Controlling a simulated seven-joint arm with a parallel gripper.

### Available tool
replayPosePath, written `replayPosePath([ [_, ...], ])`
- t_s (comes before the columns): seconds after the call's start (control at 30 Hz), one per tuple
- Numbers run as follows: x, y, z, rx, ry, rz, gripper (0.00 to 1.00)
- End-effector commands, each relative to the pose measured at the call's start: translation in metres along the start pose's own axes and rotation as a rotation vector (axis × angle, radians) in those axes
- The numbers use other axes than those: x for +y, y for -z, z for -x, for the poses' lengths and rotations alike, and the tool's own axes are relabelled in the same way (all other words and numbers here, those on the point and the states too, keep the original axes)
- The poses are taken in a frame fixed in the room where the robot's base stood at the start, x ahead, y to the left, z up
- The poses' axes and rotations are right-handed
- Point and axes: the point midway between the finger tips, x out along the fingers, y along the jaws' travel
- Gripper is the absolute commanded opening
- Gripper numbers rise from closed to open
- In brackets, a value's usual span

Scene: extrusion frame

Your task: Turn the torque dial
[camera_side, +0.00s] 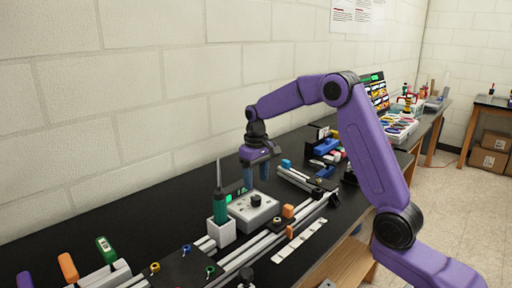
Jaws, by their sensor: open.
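The torque dial looks to be the black knob (256,200) on top of a pale grey box (240,212) on the black bench. Small marks show on the box top, too small to read. My gripper (256,177) points down above and slightly behind the box, apart from the knob. Its two blue fingers are spread with nothing visible between them.
Blue parts and bins (326,147) stand to the right. The wall is close behind.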

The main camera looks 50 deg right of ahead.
Motion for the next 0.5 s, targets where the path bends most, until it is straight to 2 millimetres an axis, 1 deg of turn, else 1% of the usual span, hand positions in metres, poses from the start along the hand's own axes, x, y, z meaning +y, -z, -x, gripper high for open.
replayPosePath([
  [0.03, 0.000, 0.001, 0.012, 0.006, 0.000, 0.000, 0.61],
  [0.3, 0.000, 0.001, 0.069, 0.006, 0.000, 0.000, 0.61],
  [0.4, 0.000, 0.001, 0.086, 0.005, 0.000, 0.000, 0.61],
  [0.5, 0.000, 0.001, 0.099, 0.003, 0.000, 0.000, 0.61],
])
